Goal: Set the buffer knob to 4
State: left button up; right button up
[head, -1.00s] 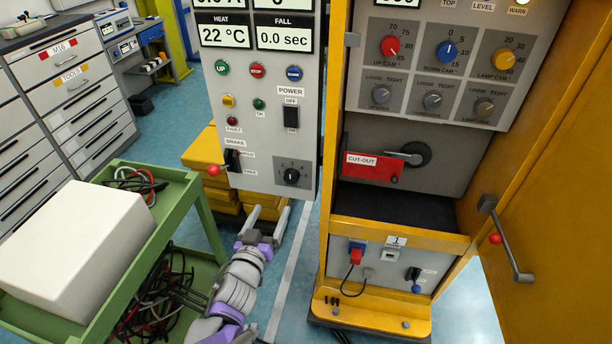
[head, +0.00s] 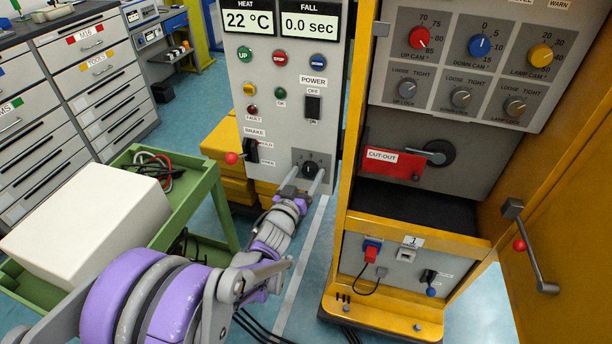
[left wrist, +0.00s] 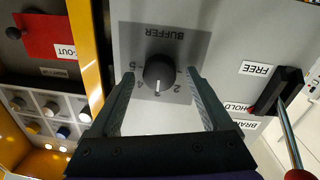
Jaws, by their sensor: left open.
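The buffer knob (head: 310,168) is a black dial on a dark grey plate low on the grey control panel. It also shows in the left wrist view (left wrist: 159,72), where the picture is upside down. Its white pointer line points toward the 3; the 4 is beside it on the picture's left. My left gripper (head: 303,178) is open, with one finger on each side of the knob. In the left wrist view the fingers (left wrist: 160,80) stand apart from the knob with gaps on both sides.
The brake lever (head: 250,151) with a red ball is left of the knob; in the left wrist view it is close by at right (left wrist: 282,100). The yellow cabinet (head: 350,222) stands to the right. A green cart (head: 212,190) with a white box (head: 88,222) is at left.

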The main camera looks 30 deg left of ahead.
pick_arm(q)
grip_shut()
dwell(0.5)
jog(key=shift+m, duration=0.4)
jog(key=m, duration=0.3)
jog(key=shift+m+g, duration=0.4)
jog(key=shift+m, duration=2)
grip_release()
